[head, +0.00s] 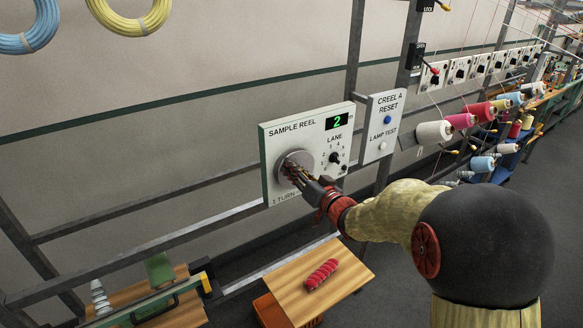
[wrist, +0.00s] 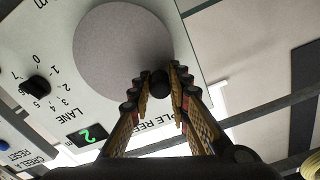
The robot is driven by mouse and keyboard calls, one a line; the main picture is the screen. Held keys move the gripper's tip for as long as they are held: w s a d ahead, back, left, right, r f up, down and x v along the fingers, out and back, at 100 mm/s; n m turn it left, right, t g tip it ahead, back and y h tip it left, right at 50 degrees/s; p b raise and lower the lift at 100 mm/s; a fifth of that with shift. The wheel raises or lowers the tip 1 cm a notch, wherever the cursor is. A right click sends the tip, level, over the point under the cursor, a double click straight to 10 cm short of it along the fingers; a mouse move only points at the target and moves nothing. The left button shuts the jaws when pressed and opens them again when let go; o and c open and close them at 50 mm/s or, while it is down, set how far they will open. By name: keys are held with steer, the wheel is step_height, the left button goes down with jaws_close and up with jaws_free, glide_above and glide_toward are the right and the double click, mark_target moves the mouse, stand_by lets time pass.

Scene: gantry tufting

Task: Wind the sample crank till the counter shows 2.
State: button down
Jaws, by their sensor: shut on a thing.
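The sample reel panel (head: 273,148) is a pale box mounted on the frame rails. Its green counter (head: 337,121) reads 2, and the same digit shows upside down in the wrist view (wrist: 89,133). The crank is a round grey disc (head: 291,160) with a dark knob (wrist: 160,84) near its edge. In the wrist view the disc (wrist: 120,50) fills the upper middle. My gripper (wrist: 160,88) is shut on the knob, with one finger on each side of it. In the head view my gripper (head: 296,176) partly covers the disc's lower right.
A lane selector knob (head: 334,158) sits right of the disc. The creel reset panel (head: 383,125) is beside it, with a blue button (head: 387,120) and a white one (head: 383,146). A small wooden table (head: 340,285) with a red yarn roll (head: 321,274) stands below.

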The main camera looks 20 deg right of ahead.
stand_by(0.3)
steer(key=c, duration=1.7)
jaws_free()
steer(key=shift+o, duration=0.3)
steer(key=shift+d, duration=0.1)
steer(key=v, duration=1.2)
steer(key=shift+r, duration=0.1)
